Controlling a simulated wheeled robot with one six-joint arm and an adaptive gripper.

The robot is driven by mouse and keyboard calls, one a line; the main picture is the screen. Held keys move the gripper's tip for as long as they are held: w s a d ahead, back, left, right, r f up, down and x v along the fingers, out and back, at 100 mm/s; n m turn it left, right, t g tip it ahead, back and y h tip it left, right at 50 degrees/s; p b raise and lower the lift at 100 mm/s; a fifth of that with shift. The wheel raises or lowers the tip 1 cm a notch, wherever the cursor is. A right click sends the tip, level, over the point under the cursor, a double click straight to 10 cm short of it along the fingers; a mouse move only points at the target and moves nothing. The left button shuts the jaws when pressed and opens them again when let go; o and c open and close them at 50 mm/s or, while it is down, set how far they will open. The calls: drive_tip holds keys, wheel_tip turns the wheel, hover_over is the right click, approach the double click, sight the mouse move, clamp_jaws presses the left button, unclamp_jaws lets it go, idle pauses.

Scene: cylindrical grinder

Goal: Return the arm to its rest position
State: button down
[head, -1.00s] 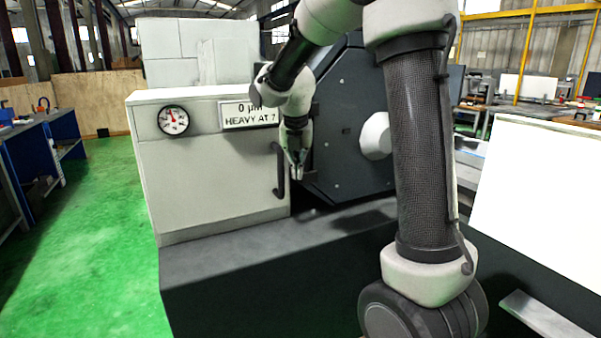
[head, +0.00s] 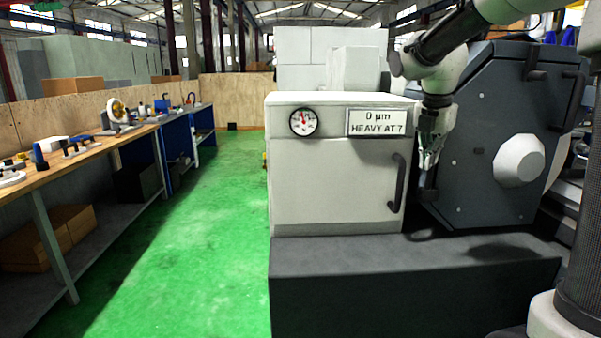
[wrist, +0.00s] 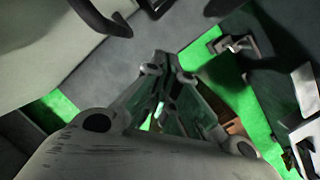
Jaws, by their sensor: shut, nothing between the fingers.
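My gripper (head: 428,170) points downward in the head view, in front of the dark grinder housing and just right of the white cabinet's black handle. A small gap seems to lie between it and the handle. Its fingers are shut with nothing between them. In the wrist view my gripper (wrist: 165,112) stretches away from the camera, fingers together. My arm comes in from the upper right of the head view, bent at the elbow and wrist.
The white cabinet (head: 335,185) carries a dial gauge (head: 303,121), a sign (head: 376,122) and a black handle (head: 397,183). The dark grinder housing (head: 490,110) has a pale round wheel cover (head: 519,160). A workbench (head: 90,152) stands left. Green floor (head: 215,240) between is clear.

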drive_tip(key=s+f+m+t, duration=0.1)
drive_tip(key=s+m, duration=1.1)
drive_tip(key=s, duration=0.1)
drive_tip(key=s+f+m+y, duration=0.1)
drive_tip(key=s+f+m, duration=0.1)
drive_tip(key=s+m, duration=1.1)
drive_tip(key=shift+s+d+f+t, duration=0.3)
drive_tip(key=shift+s+t, duration=0.1)
drive_tip(key=shift+s, duration=0.35)
